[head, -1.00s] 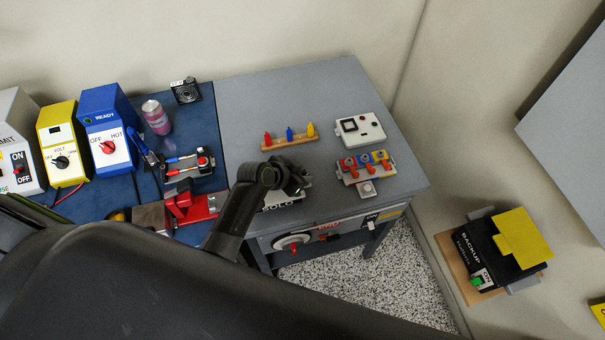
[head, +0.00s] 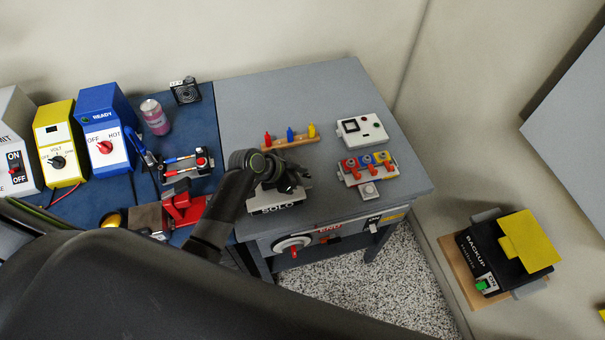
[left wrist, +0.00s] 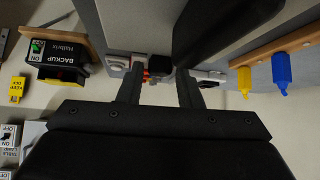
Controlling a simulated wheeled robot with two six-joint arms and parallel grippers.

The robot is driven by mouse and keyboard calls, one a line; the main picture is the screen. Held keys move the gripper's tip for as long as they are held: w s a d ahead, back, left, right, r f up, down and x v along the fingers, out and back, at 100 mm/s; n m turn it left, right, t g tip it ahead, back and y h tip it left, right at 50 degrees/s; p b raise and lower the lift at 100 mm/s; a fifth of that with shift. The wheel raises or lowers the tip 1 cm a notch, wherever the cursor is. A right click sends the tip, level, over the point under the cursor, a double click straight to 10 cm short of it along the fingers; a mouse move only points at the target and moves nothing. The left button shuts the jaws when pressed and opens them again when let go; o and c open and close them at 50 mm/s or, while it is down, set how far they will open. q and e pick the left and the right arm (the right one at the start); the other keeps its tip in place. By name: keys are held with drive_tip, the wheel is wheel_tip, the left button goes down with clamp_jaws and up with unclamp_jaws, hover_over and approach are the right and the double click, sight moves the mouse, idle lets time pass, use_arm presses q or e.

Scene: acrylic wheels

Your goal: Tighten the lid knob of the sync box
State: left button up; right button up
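Small red and white things show beyond the fingertips there. A dark shape covers part of that view. My right gripper is not in view.
On the grey bench (head: 240,100) are a rack of coloured pegs (head: 290,140), a white box (head: 361,129) and a block with red, blue and yellow parts (head: 368,167). A red vise (head: 183,207) and a pink can (head: 155,117) stand left. The bench's back left is clear.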

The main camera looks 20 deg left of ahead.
use_arm(q)
drive_tip(key=b+v, duration=0.3)
drive_tip(key=v, duration=1.4)
drive_tip(key=shift+r, duration=0.15)
drive_tip(key=shift+s+a, duration=0.1)
